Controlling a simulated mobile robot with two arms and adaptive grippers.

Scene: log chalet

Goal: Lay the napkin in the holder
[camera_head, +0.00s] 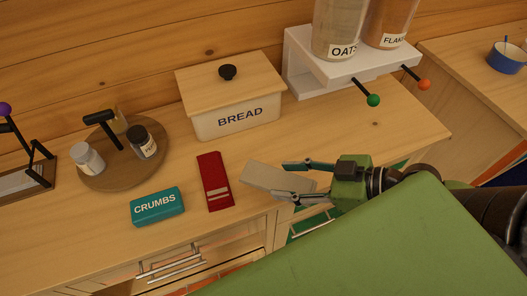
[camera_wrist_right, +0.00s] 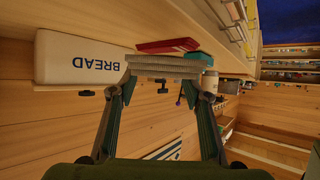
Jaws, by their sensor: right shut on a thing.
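My right gripper (camera_head: 281,180) is shut on a pale grey, flat, folded napkin (camera_head: 262,177), held near the counter's front edge, to the right of the red item. In the right wrist view the napkin (camera_wrist_right: 165,67) spans between the two fingertips (camera_wrist_right: 168,80). The holder (camera_head: 24,182) seems to be the wooden stand at the far left of the head view, with a dark arm and a purple knob. Pale flat sheets lie in it, and its left part is cut off. My left gripper is not in view.
A red flat item (camera_head: 214,182) and a teal CRUMBS box (camera_head: 157,206) lie between napkin and holder. A round wooden tray (camera_head: 107,177) carries jars. The BREAD box (camera_head: 236,122) stands behind. A white shelf (camera_head: 302,76) with canisters is at back right.

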